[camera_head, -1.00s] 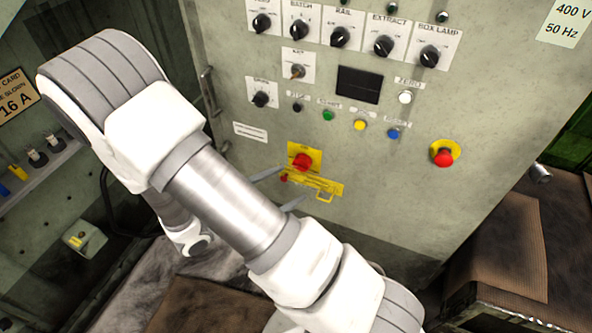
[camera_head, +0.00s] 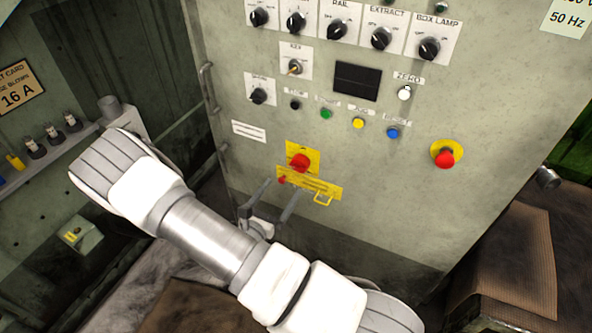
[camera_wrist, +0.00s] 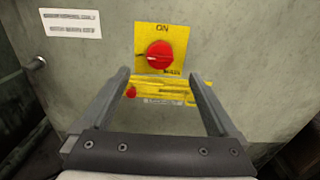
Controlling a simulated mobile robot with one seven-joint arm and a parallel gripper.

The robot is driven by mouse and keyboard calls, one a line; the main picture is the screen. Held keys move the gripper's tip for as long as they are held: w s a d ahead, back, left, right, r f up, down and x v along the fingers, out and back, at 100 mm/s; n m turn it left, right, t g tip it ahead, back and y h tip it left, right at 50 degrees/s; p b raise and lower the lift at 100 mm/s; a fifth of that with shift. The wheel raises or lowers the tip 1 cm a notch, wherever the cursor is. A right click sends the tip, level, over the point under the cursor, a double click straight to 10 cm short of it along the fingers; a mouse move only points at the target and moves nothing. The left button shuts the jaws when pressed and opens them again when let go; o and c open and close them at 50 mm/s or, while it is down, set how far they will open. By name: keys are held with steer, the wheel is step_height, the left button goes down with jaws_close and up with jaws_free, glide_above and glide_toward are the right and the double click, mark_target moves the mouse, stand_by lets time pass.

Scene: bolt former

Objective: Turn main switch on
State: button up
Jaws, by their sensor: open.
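The main switch (camera_head: 300,161) is a red rotary knob on a yellow plate, low on the grey cabinet front. In the wrist view the red knob (camera_wrist: 159,56) sits under the word ON, with a pale mark on its left side. A yellow tag-like bar (camera_head: 310,184) with a small red piece and a loop lies just below it. My gripper (camera_head: 283,184) is open and empty. Its two fingers point at the panel, apart from the knob. In the wrist view the fingertips (camera_wrist: 159,73) flank the area just below the knob, one on each side.
A red emergency button (camera_head: 445,158) on a yellow base sits to the right. Black selector knobs, a dark display (camera_head: 357,81) and several coloured push buttons are above. A shelf with fuses (camera_head: 52,134) stands left.

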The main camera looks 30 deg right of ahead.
mark_target(298, 165)
steer(key=b+x, duration=0.1)
steer(key=x, duration=0.8)
steer(key=shift+w+d, duration=0.25)
steer(key=shift+d, duration=0.05)
steer(key=shift+c, duration=0.3)
steer(key=c, duration=1.3)
